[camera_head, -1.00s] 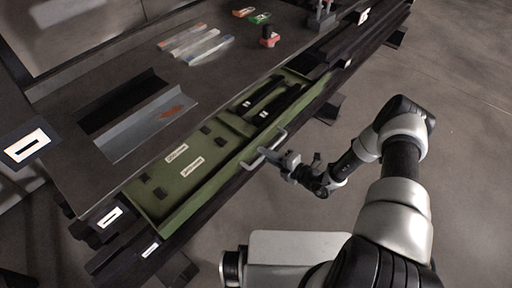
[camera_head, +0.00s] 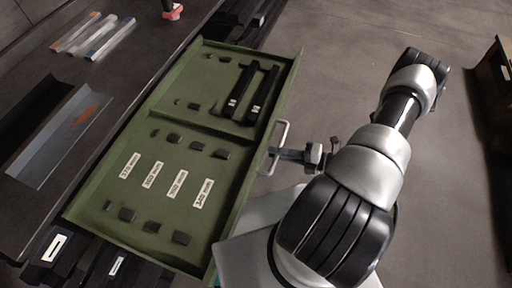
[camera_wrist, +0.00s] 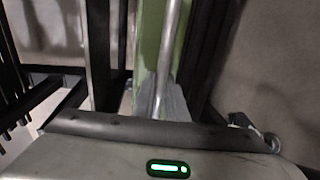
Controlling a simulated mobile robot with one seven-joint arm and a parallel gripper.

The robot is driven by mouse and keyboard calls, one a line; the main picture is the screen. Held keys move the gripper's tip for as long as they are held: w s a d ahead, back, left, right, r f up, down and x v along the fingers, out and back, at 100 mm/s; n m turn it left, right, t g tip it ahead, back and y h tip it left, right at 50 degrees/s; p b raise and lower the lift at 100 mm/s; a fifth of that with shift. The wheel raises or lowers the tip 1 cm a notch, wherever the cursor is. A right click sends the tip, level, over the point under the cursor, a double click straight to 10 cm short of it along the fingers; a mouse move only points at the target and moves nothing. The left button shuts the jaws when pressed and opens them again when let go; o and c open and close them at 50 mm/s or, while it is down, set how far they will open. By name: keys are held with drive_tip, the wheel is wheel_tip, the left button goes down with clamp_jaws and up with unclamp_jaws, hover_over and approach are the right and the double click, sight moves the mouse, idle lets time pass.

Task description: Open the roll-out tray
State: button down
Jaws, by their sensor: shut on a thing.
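The green roll-out tray (camera_head: 226,166) is pulled well out from under the dark work table in the head view. It holds labelled slots with dark blocks and two black bar-shaped parts (camera_head: 253,92). Its light metal handle (camera_head: 284,136) is on the right-hand side. My gripper (camera_head: 274,155) is shut on the handle's lower part. In the wrist view the handle bar (camera_wrist: 165,60) runs down to the gripper, beside the green tray edge (camera_wrist: 149,40).
The dark table top (camera_head: 95,85) carries a grey angled channel (camera_head: 60,135), several clear strips (camera_head: 95,36) and a red-based object (camera_head: 173,12). Open grey floor (camera_head: 350,50) lies right of the tray. A dark box-like piece (camera_head: 494,95) stands at the far right.

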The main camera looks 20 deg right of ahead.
drive_tip(key=f+b+v, duration=0.1)
drive_tip(key=v, duration=0.7)
drive_tip(key=shift+d+f+b, duration=0.2)
drive_tip(key=shift+f+b, duration=0.1)
drive_tip(key=shift+f, duration=0.05)
drive_tip(key=c, duration=1.8)
unclamp_jaws()
drive_tip(key=shift+o, duration=0.2)
drive_tip(key=shift+s, duration=0.1)
drive_tip(key=v, duration=1.7)
drive_tip(key=shift+d, duration=0.15)
drive_tip(key=shift+f, duration=0.1)
